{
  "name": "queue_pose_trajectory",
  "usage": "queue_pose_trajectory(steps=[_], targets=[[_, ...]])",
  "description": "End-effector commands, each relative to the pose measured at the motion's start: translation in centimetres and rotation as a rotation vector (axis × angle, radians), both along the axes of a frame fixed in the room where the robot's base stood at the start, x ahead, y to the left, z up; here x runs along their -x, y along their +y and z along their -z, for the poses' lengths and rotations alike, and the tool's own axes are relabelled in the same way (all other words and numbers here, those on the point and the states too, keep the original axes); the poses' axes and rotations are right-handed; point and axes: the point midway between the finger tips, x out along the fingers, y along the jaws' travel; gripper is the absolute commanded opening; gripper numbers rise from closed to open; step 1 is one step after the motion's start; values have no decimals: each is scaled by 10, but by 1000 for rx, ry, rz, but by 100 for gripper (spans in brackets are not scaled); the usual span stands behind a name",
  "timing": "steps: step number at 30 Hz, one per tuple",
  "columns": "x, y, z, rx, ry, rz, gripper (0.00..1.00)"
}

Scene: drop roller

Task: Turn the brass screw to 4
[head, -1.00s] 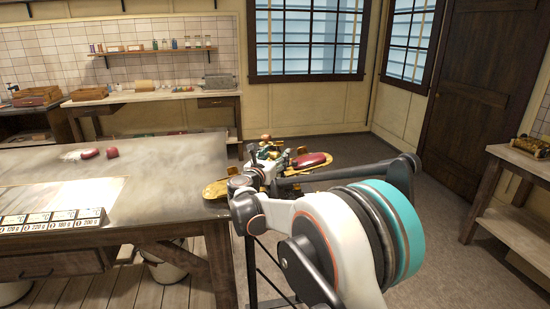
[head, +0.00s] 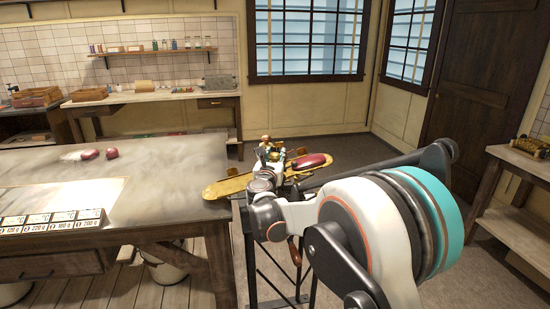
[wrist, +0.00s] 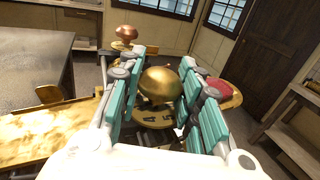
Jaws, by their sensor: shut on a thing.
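The brass screw (wrist: 160,84) has a round polished knob and stands in the middle of the wrist view. My gripper (wrist: 163,76) has its teal-padded fingers closed around the knob from both sides. Below the knob is a brass dial (wrist: 158,116) with dark numerals; a 4 and what looks like a 5 show. I cannot tell which numeral the pointer is at. In the head view the drop roller (head: 228,187) stands beyond my arm, with brass trays, and the screw cannot be made out there.
A red candy piece (head: 308,160) lies on the roller's far tray. A copper-coloured knob (wrist: 126,32) stands behind the screw. The large table (head: 165,187) is close on the left, with two red lumps and a row of labelled weights. Open floor lies to the right.

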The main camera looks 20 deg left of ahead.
Motion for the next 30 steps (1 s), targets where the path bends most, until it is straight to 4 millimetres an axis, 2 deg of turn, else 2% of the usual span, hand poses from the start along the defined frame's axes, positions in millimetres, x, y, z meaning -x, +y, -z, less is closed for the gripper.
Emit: queue_pose_trajectory(steps=[16, 30], targets=[[-1, -2, 0, -1, 0, -451, 8], [0, 0, 0, 0, 0, -621, 8]])
